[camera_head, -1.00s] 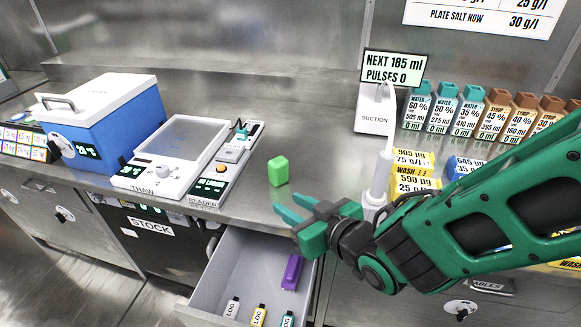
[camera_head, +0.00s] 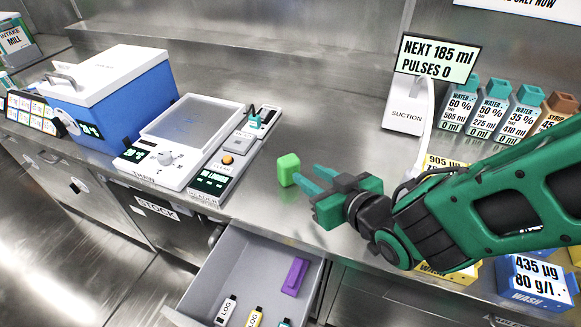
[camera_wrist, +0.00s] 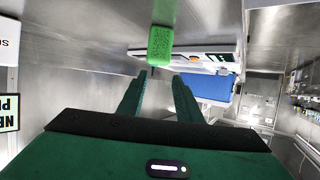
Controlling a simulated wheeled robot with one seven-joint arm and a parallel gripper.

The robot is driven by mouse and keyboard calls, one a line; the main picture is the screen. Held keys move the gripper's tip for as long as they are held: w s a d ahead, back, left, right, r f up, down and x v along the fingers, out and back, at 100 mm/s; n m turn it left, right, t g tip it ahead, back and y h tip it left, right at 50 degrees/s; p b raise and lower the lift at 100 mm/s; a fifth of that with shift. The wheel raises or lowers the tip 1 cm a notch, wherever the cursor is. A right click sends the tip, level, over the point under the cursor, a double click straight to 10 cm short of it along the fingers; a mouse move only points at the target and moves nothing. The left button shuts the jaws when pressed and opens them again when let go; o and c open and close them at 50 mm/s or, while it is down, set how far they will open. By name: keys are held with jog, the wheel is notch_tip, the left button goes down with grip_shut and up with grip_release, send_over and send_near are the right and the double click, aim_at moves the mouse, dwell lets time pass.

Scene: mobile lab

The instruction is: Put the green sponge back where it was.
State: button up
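The green sponge (camera_head: 288,169) stands on the steel counter, right of the reader and near the front edge above the open drawer. It also shows in the wrist view (camera_wrist: 160,46), just beyond my fingertips. My gripper (camera_head: 302,178) is open, its two teal fingers pointing at the sponge. In the wrist view my gripper (camera_wrist: 157,82) has a clear gap between the fingers. In the head view the fingertips lie close to the sponge; whether they touch it I cannot tell.
An open drawer (camera_head: 238,262) below holds a purple block (camera_head: 294,276) and several LOG bottles. The thaw unit (camera_head: 170,160) and reader (camera_head: 214,180) stand left of the sponge. The suction stand (camera_head: 404,115) and water bottles are at the right. Bare counter lies behind the sponge.

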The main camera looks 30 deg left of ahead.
aim_at(290, 159)
jog(key=o, duration=0.7)
jog(key=shift+w+d, duration=0.2)
jog(key=shift+o, duration=0.2)
jog(key=shift+x, duration=5.35)
